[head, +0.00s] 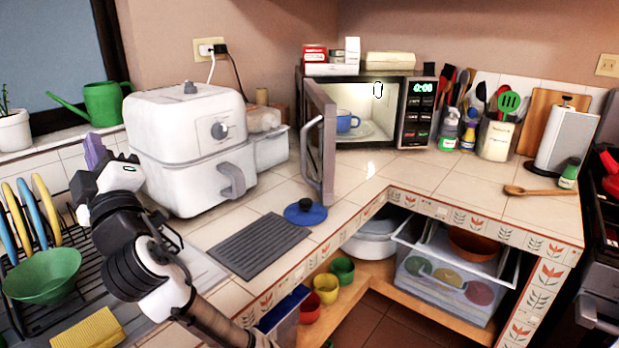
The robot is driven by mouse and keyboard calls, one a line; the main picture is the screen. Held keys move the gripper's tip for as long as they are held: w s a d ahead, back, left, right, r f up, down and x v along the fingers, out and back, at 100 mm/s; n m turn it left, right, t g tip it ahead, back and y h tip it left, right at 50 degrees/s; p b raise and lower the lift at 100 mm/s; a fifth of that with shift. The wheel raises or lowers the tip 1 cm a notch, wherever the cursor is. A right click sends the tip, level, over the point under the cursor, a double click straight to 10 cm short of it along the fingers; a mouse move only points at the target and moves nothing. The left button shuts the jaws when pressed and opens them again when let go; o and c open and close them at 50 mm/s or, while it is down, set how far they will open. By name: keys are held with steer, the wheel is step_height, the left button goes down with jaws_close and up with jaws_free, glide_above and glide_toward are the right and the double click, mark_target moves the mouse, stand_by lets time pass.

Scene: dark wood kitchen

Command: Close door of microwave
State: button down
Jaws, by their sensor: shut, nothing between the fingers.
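The microwave (410,112) stands in the back corner of the tiled counter. Its door (320,140) is wide open, swung out toward the front, with a vertical handle (306,150) on its left side. A blue cup (346,121) sits inside on the turntable plate. My gripper (92,155) is at the left, above the sink area and left of the white air fryer. It is shut and empty, well apart from the door. The fingertips are small and partly hidden by the gripper body.
The white air fryer (190,140) stands between my gripper and the microwave. A blue lid (305,212) and a dark drying mat (258,246) lie on the counter before the door. A dish rack with a green bowl (42,275) is below my gripper.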

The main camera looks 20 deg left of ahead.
steer(key=w+d+f+m+t+h+b, duration=0.2)
steer(key=w+f+t+h, duration=0.1)
steer(key=w+f+h, duration=0.4)
steer(key=w+d+f+m+t+h+b, duration=0.1)
steer(key=w+d+f+t+h+b, duration=0.1)
steer(key=w+f+h, duration=0.5)
steer(key=w+d+f+m+h+b, duration=0.2)
steer(key=w+d+m+h, duration=0.1)
steer(key=w+d+h, duration=0.6)
steer(key=w+d+p, duration=0.2)
steer(key=w+d, duration=0.3)
steer(key=w, duration=0.7)
steer(key=shift+w, duration=0.35)
